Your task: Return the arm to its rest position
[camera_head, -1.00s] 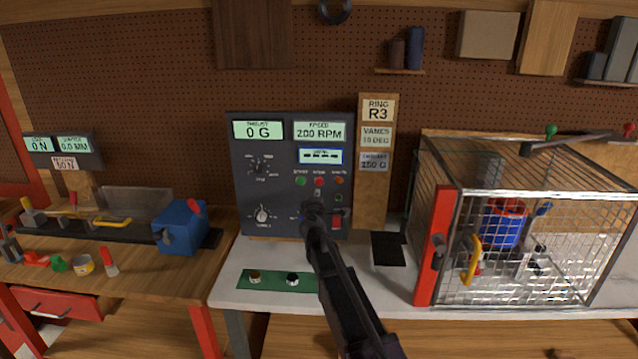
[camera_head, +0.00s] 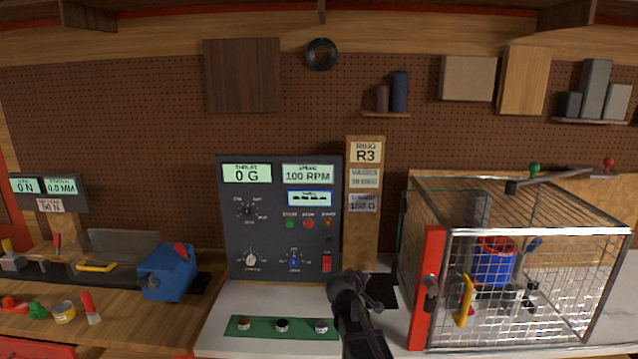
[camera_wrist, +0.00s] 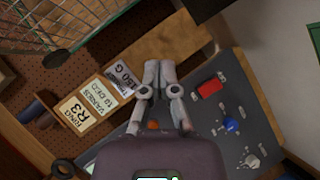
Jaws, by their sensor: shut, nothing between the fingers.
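My gripper (camera_head: 350,284) is in front of the lower right of the dark control panel (camera_head: 272,215), above the white bench. In the wrist view my gripper (camera_wrist: 161,78) has its two grey fingers together, with nothing between them. The panel, tilted in that view, lies beyond the fingers; I see no clear contact. The panel shows 0 G and 100 RPM. My forearm runs down to the bottom edge in the head view.
A wire cage (camera_head: 520,285) with a red front post (camera_head: 427,290) stands to the right, a blue and red rotor unit (camera_head: 494,262) inside. A green strip (camera_head: 268,328) with three buttons lies at the bench front. A blue block (camera_head: 167,271) sits on the left wooden bench.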

